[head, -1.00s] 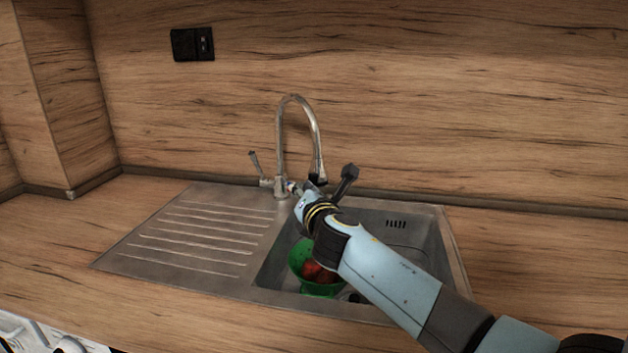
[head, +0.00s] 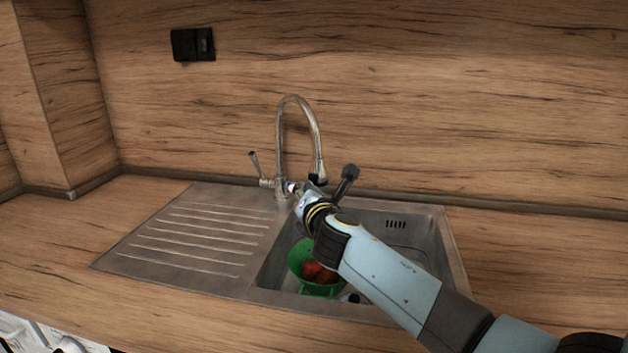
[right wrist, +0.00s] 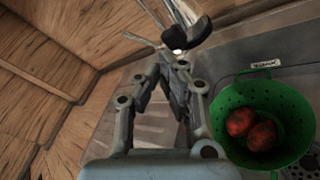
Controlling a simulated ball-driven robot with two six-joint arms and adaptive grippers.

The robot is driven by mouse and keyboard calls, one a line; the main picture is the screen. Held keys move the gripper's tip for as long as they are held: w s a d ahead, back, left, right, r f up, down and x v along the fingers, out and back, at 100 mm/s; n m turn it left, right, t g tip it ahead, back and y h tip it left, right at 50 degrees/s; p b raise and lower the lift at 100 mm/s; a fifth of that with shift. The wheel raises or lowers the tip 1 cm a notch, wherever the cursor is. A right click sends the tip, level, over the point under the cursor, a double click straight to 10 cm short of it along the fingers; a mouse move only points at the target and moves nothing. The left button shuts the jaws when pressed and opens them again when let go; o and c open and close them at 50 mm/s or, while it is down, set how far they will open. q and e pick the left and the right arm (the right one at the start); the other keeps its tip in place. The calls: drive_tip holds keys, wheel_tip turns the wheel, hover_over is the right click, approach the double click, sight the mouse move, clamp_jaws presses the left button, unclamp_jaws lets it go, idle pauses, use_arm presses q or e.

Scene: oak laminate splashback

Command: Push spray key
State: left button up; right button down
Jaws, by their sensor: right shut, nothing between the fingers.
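The metal faucet (head: 281,140) stands behind the sink with its arched spout ending in a spray head (head: 318,168). A black part at the lower end of the spray head, which looks like the spray key (head: 318,181), also shows in the right wrist view as a dark curved piece (right wrist: 202,34). My right gripper (head: 294,188) is at the faucet, beside and below the spray head. In the right wrist view its fingers (right wrist: 178,62) are together and empty, with their tips close to the dark piece. I cannot tell whether they touch it. My left gripper is not in view.
A green colander (head: 303,262) with red round items (head: 318,272) sits in the sink basin (head: 430,250), below my right arm. The faucet's side lever (head: 254,164) stands to the left. The ridged drainboard (head: 190,240) is clear. A black socket (head: 192,44) is on the wooden wall.

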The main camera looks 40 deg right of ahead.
drive_tip(key=shift+d, duration=0.15)
idle(0.3)
drive_tip(key=shift+w+d, duration=0.2)
drive_tip(key=shift+d, duration=0.05)
drive_tip(key=shift+w+d, duration=0.1)
idle(0.3)
drive_tip(key=shift+s+a, duration=0.35)
drive_tip(key=shift+a, duration=0.15)
drive_tip(key=s+a, duration=0.3)
drive_tip(key=a, duration=0.2)
drive_tip(key=shift+p, duration=0.3)
